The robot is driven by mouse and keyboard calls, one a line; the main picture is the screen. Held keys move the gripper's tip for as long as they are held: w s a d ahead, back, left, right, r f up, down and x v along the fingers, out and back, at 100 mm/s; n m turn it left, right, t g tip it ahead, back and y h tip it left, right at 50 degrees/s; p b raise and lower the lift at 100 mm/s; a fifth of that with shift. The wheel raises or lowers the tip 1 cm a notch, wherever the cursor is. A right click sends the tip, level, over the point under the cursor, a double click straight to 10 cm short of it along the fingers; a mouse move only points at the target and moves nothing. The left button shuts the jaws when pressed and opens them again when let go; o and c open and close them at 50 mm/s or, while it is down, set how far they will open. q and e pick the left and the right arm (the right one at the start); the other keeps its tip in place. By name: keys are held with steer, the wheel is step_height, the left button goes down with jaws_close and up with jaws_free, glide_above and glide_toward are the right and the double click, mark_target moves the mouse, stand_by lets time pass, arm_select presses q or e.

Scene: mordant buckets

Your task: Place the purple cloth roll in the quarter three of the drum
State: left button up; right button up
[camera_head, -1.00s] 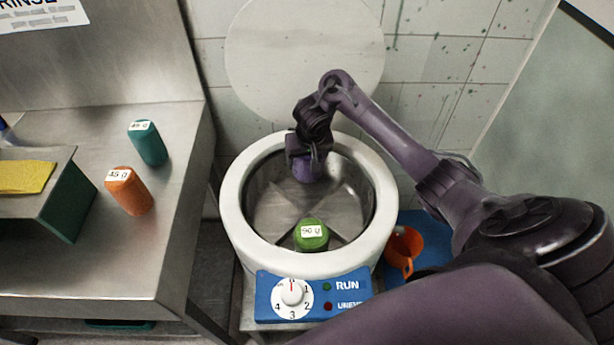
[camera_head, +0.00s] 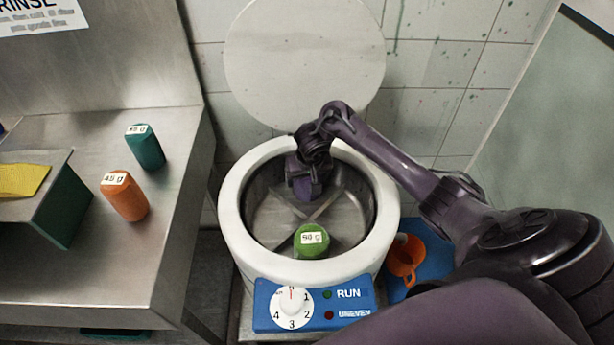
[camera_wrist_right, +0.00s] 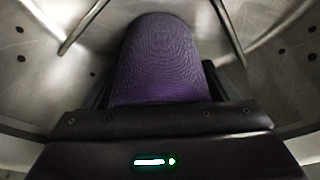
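The purple cloth roll (camera_wrist_right: 160,65) fills the middle of the right wrist view, between the fingers of my right gripper (camera_wrist_right: 158,95). In the head view the roll (camera_head: 303,188) shows only in part below my right gripper (camera_head: 305,183), inside the white drum (camera_head: 232,215) near its far wall. The gripper is shut on it. Cross-shaped dividers (camera_head: 322,210) split the drum floor into quarters. A green roll (camera_head: 312,243) with a 90 g label sits in the near quarter. Which quarter number lies under the purple roll cannot be read. My left gripper is not in view.
Teal (camera_head: 146,150) and orange (camera_head: 126,200) rolls stand on the steel counter (camera_head: 170,240) at left, by a green box with a yellow cloth (camera_head: 22,180). A blue panel with a dial (camera_head: 292,300) fronts the drum. An orange jug (camera_head: 405,258) stands at right. The round lid (camera_head: 305,60) is raised behind.

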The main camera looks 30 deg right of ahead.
steer(key=shift+o, duration=1.1)
steer(key=shift+r, duration=0.15)
steer(key=p+v, duration=0.7)
steer(key=v, duration=0.3)
steer(key=shift+r, duration=0.3)
steer(key=shift+p+v, duration=0.65)
steer(key=shift+v, duration=0.1)
steer(key=shift+s, duration=0.15)
steer(key=shift+a, duration=0.1)
